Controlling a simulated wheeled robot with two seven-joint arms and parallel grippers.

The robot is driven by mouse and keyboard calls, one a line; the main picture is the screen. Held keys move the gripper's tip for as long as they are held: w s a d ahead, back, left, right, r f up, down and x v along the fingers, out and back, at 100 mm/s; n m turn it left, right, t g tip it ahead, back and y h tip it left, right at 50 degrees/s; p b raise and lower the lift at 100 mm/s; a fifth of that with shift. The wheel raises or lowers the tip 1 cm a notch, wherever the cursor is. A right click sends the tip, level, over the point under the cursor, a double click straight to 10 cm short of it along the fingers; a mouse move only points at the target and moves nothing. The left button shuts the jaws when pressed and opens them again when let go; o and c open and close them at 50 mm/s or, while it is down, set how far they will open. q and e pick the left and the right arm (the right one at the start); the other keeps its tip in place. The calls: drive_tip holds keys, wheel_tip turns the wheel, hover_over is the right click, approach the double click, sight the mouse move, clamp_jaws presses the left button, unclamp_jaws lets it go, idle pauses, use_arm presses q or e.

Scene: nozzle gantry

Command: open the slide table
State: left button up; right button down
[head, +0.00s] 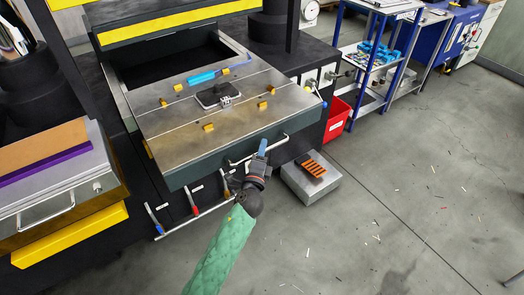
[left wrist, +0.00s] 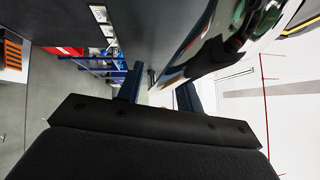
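The slide table (head: 217,120) is a steel-topped slab with a dark green front, seen in the middle of the head view. A chrome bar handle (head: 279,142) is fixed along its front. My left gripper (head: 262,148) is at this handle, with a blue fingertip over the bar. In the left wrist view the two fingers (left wrist: 159,92) stand apart, and the shiny handle (left wrist: 225,42) runs in from the upper right towards the gap between them. Whether the fingers touch the bar is hard to see. My right gripper is not in view.
Yellow blocks, a blue tool (head: 201,77) and a dark metal piece (head: 217,95) lie on the slide table. Levers (head: 194,207) hang below its front. A grey box with an orange rack (head: 313,167) stands on the floor at right, near a red bin (head: 337,120). Floor in front is open.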

use_arm(q)
drive_tip(key=shift+s, duration=0.15)
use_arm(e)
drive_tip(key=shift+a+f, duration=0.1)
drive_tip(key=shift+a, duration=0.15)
